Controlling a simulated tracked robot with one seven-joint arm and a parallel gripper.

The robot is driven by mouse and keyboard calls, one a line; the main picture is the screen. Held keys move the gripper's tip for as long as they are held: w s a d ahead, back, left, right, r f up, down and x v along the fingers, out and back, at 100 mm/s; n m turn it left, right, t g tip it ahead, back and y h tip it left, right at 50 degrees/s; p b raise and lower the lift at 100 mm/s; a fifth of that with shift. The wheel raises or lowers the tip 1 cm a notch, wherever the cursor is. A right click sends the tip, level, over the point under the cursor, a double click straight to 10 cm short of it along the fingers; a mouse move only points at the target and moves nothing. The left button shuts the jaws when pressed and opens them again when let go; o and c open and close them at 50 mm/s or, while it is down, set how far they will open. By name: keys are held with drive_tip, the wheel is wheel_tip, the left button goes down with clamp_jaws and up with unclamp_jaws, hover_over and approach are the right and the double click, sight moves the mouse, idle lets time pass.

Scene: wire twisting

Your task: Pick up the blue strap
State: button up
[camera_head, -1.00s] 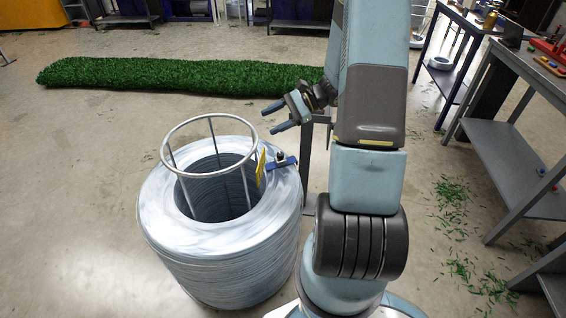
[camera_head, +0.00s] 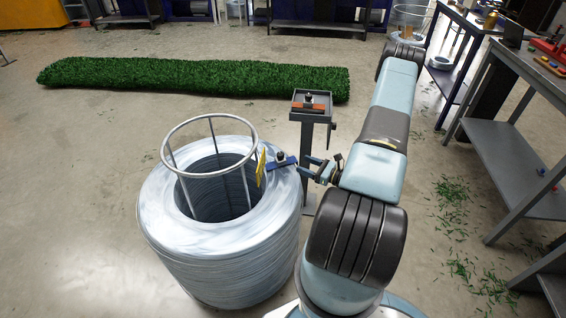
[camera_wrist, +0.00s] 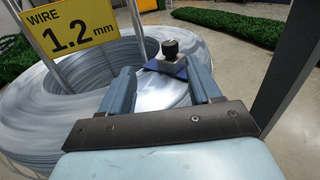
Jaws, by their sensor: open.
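The blue strap (camera_head: 281,164) lies on the top right rim of the large wire coil (camera_head: 225,265), with a dark knob on it. In the wrist view the blue strap (camera_wrist: 152,67) shows just beyond and between my fingers, under a grey block with a black knob (camera_wrist: 170,49). My gripper (camera_head: 303,165) is open at the right side of the coil, its fingertips close to the strap's right end. In the wrist view my gripper (camera_wrist: 163,80) has nothing between its fingers that I can tell is held. Whether a finger touches the strap is unclear.
A yellow wire label (camera_wrist: 70,32) stands left of the strap on the coil's metal frame (camera_head: 248,180). A grey stand (camera_head: 310,112) with an orange item on top rises behind my gripper. A green hedge-like strip (camera_head: 190,77) lies behind. Workbenches (camera_head: 510,140) stand at right.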

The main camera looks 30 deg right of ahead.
sight(283, 157)
drive_tip(key=shift+m+t+h, duration=0.3)
drive_tip(key=shift+m+h, duration=0.2)
drive_tip(key=shift+h, duration=0.1)
drive_tip(key=w+a, duration=0.1)
drive_tip(key=w, duration=0.1)
drive_tip(key=w+a+f, duration=0.1)
drive_tip(key=w, duration=0.1)
drive_tip(key=w+a+f, duration=0.1)
drive_tip(key=w, duration=0.1)
drive_tip(key=shift+w+a, duration=0.3)
drive_tip(key=shift+a, duration=0.05)
drive_tip(key=shift+x, duration=2.7)
drive_tip(key=shift+w+d, duration=0.1)
drive_tip(key=shift+d, duration=0.1)
drive_tip(key=shift+c, duration=0.2)
clamp_jaws()
drive_tip(key=shift+r, duration=0.1)
